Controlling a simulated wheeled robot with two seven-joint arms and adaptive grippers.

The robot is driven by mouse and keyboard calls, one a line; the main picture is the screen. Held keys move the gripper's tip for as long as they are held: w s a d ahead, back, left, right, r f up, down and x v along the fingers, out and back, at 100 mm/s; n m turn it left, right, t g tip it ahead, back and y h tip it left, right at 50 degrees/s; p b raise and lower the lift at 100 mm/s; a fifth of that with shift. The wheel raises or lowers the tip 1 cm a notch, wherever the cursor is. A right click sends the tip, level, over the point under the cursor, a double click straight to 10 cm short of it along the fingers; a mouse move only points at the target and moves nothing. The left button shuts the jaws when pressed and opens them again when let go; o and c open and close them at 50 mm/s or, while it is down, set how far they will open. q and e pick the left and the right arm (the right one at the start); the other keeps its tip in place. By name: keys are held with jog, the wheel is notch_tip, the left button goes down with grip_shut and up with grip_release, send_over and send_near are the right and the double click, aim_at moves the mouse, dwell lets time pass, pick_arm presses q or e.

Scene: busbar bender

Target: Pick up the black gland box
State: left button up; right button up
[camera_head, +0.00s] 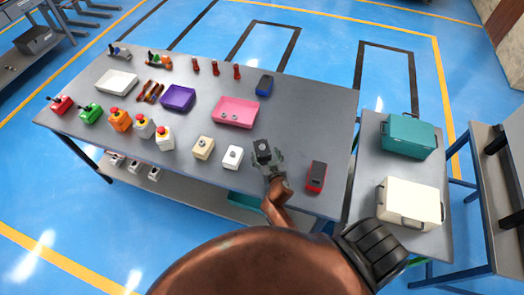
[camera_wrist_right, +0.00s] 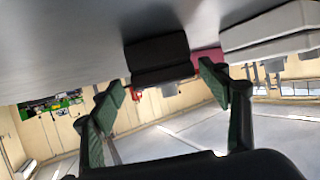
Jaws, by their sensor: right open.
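In the head view the dark box (camera_head: 262,148) stands near the table's front edge, partly covered by my right gripper (camera_head: 270,168). Contact between fingers and box cannot be told. My left gripper is not in view.
A white gland box (camera_head: 232,157) and a beige one (camera_head: 203,147) stand left of the gripper. A red and black box (camera_head: 316,177) stands to its right. A pink tray (camera_head: 236,111) lies behind. Teal (camera_head: 408,136) and cream (camera_head: 410,204) cases stand on the right table.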

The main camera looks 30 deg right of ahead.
aim_at(262, 149)
jog(key=x, duration=0.4)
jog(key=shift+w+a+f, duration=0.2)
jog(key=shift+w+a, duration=0.05)
jog(key=shift+w, duration=0.05)
jog(key=shift+c, duration=0.7)
jog(key=c, duration=1.2)
jog(key=shift+c, duration=0.2)
